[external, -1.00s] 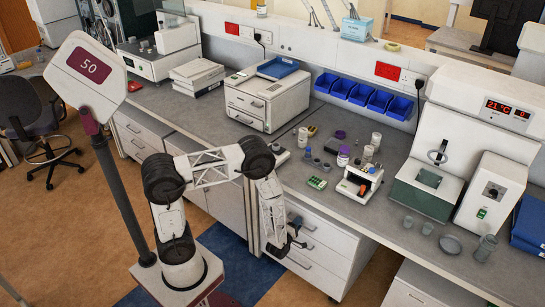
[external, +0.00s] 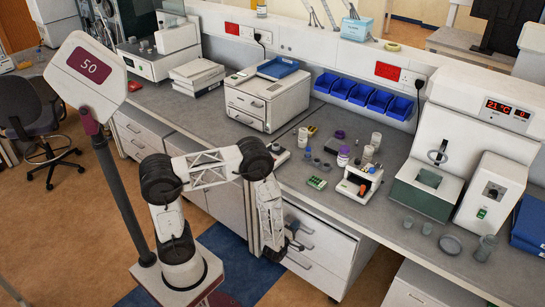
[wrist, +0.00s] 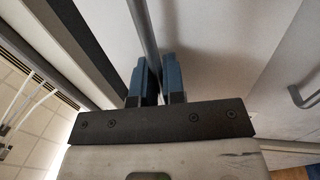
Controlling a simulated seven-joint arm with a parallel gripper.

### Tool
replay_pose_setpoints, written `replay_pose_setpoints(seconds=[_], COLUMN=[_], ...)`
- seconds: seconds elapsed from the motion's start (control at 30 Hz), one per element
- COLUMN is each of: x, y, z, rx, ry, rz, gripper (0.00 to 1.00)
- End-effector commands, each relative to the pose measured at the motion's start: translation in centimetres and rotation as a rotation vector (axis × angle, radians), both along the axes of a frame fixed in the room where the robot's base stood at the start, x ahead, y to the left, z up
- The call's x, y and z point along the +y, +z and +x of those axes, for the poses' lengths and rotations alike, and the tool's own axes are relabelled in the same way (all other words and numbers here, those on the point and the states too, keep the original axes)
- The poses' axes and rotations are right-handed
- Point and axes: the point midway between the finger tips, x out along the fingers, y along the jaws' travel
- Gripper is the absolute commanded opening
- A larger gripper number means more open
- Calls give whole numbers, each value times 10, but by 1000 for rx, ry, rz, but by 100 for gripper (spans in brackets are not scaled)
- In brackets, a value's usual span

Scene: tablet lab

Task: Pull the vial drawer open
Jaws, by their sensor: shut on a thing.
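The white drawer unit (external: 335,248) stands under the grey bench, to the right of my arm in the external view. My gripper (external: 292,243) is at its front, beside the drawer handles. In the wrist view my gripper (wrist: 157,82) has its two blue fingers closed around a grey bar handle (wrist: 143,32). The pale drawer front (wrist: 215,45) lies beyond the fingers. My arm hides part of the drawer fronts, and the inside of the drawer is not visible.
Another handle (wrist: 302,97) shows at the right of the wrist view. The bench (external: 350,208) above carries vials, bottles and instruments. A sign post (external: 120,195) stands left of my base. The floor (external: 330,300) before the drawers is clear.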

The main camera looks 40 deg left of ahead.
Motion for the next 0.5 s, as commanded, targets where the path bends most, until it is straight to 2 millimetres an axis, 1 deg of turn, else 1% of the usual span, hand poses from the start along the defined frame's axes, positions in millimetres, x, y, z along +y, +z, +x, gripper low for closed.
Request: replay_pose_setpoints(seconds=[0.5], x=[-1], y=[0], z=[-88], rx=[0], ry=[-3], rz=[1], gripper=[0])
